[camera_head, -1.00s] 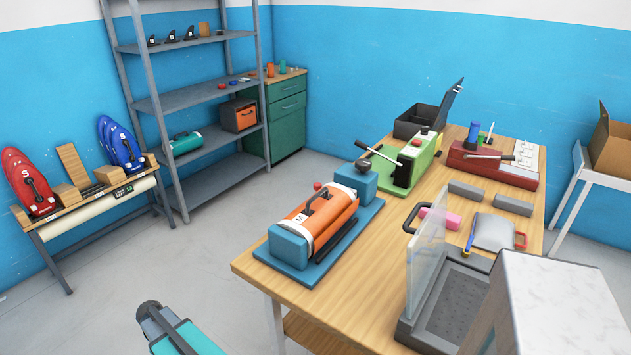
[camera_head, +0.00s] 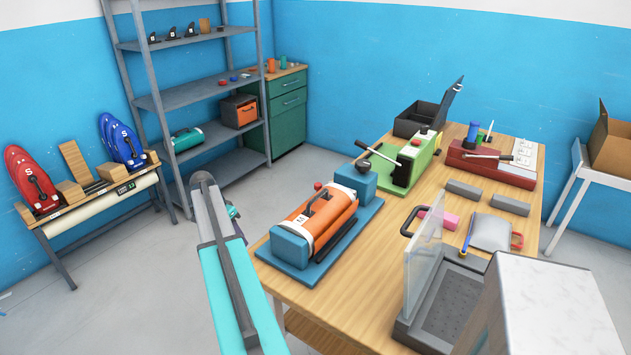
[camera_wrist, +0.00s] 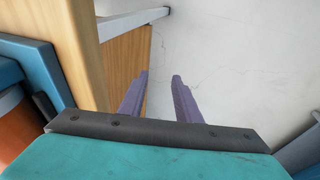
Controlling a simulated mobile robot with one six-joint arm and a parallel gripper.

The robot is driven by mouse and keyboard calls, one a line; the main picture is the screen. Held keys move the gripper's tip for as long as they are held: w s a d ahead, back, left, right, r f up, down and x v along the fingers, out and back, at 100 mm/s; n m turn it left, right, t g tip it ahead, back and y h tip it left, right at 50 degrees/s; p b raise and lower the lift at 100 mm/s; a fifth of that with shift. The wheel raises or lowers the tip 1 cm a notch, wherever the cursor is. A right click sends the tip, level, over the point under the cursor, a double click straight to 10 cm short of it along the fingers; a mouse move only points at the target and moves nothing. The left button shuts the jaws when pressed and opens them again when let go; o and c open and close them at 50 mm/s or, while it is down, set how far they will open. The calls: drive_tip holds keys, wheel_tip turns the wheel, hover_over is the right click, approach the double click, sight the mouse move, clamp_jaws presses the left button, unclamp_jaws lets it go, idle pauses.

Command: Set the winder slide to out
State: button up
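I cannot tell for certain which machine is the winder or how its slide is set. An orange cylinder with a dark handle (camera_head: 322,215) lies on a blue base (camera_head: 295,275) with blue end blocks, at the table's near left. A small red knob (camera_head: 318,186) shows behind it.
The wooden table (camera_head: 385,275) also holds a clear upright panel (camera_head: 424,255), grey blocks and a black bin (camera_head: 415,121). Grey shelves (camera_head: 195,92) and a board rack (camera_head: 95,200) stand at the left. The floor between rack and table is open.

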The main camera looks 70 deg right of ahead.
drive_tip(key=s+d+r+m+p, duration=0.1)
drive_tip(key=s+d+r+m, duration=0.25)
drive_tip(key=d+r, duration=0.35)
drive_tip(key=s+d+r+m, duration=0.2)
drive_tip(key=s+d+r, duration=0.2)
drive_tip(key=d+r, duration=0.3)
drive_tip(key=m+p, duration=0.1)
drive_tip(key=m, duration=0.3)
approach(317, 184)
drive_tip(key=w+a+v, duration=0.1)
drive_tip(key=v, duration=0.4)
drive_tip(key=shift+d+f+n+g+h, duration=0.1)
drive_tip(key=shift+f+n+g+h, duration=0.1)
drive_tip(key=shift+n+g+h, duration=0.15)
drive_tip(key=shift+s+f, duration=0.1)
drive_tip(key=shift+p+x, duration=2.1)
drive_tip(key=shift+x, duration=4.7)
clamp_jaws()
